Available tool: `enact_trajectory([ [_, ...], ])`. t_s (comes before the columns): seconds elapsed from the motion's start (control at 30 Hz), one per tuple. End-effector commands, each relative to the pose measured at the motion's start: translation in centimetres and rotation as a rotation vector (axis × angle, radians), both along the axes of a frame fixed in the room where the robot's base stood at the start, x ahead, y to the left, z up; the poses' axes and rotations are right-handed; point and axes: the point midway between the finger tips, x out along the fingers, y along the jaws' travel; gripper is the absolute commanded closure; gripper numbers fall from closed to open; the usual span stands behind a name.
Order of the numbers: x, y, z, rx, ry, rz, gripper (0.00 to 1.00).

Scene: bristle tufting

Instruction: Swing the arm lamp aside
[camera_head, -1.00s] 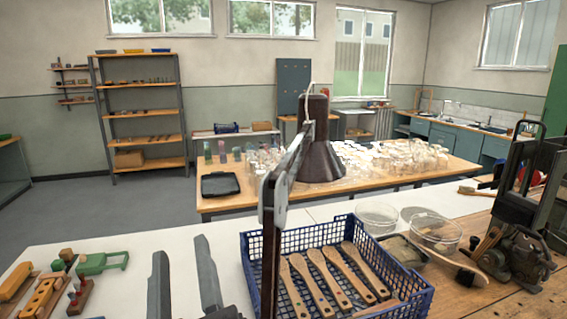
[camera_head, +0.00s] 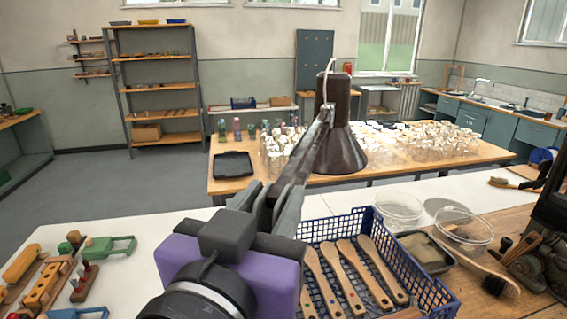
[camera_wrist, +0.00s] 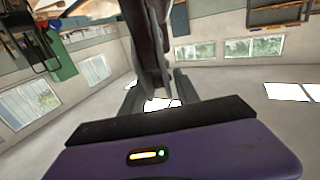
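The arm lamp has a dark brown conical shade (camera_head: 340,145) and a long grey arm (camera_head: 306,150) that runs down toward the front of the bench. My gripper (camera_head: 264,197) is at the lower part of this arm, with one finger showing on either side of it. The purple gripper body hides the lamp's lower post. In the wrist view, the fingers (camera_wrist: 157,95) stand apart, with the dark lamp arm (camera_wrist: 150,45) rising between and beyond them. A gap shows between the fingers; contact with the lamp cannot be told.
A blue crate (camera_head: 433,290) with several wooden brush handles stands just right of my gripper. Glass dishes (camera_head: 463,225) and a brush (camera_head: 480,270) lie further right. Wooden blocks and a green tool (camera_head: 108,246) lie at left. A table (camera_head: 228,196) with glassware stands behind the lamp.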

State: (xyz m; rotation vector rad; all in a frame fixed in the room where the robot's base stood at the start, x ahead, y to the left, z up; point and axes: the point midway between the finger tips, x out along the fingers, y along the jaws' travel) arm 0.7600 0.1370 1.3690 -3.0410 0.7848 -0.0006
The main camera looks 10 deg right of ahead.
Motion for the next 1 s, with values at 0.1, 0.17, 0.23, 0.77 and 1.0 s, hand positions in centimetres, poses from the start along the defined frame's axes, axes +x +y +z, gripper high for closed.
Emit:
enact_trajectory([
  [0.1,1.2,-0.8,0.2,-0.003,0.001,-0.005,0.63],
  [0.17,2.0,-1.3,0.2,-0.001,0.003,-0.006,0.63],
  [0.23,3.0,-1.8,0.3,-0.003,0.001,-0.004,0.63],
  [0.77,6.6,-3.6,0.0,-0.002,0.0,0.0,0.63],
  [1.0,6.5,-3.6,0.0,-0.001,0.0,-0.001,0.86],
])
